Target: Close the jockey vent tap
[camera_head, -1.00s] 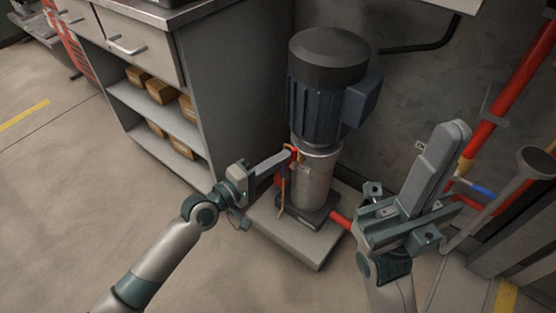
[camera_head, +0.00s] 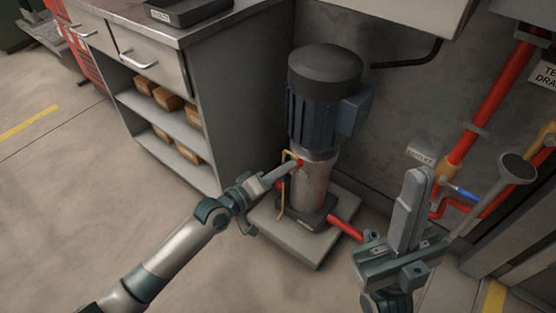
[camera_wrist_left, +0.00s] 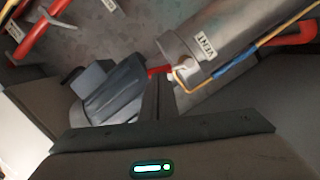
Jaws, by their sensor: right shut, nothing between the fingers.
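The jockey pump (camera_head: 323,95) stands upright with a dark motor on a grey cylinder. The vent tap's small red lever (camera_head: 300,162) is on the cylinder's upper left side; it also shows in the left wrist view (camera_wrist_left: 159,71), near a VENT label (camera_wrist_left: 207,43) and a thin yellow pipe (camera_wrist_left: 180,84). My left gripper (camera_head: 291,168) has its fingertips at the lever. Its fingers (camera_wrist_left: 158,88) look close together; whether they grip the lever or only touch it is unclear. My right gripper (camera_head: 417,180) is shut and empty, pointing up, right of the pump.
A grey cabinet (camera_head: 235,95) with boxed shelves stands left of the pump. The pump sits on a pale plinth (camera_head: 290,240). Red pipes (camera_head: 490,90) and a blue-handled valve (camera_head: 462,192) are at the right. The floor at the front left is clear.

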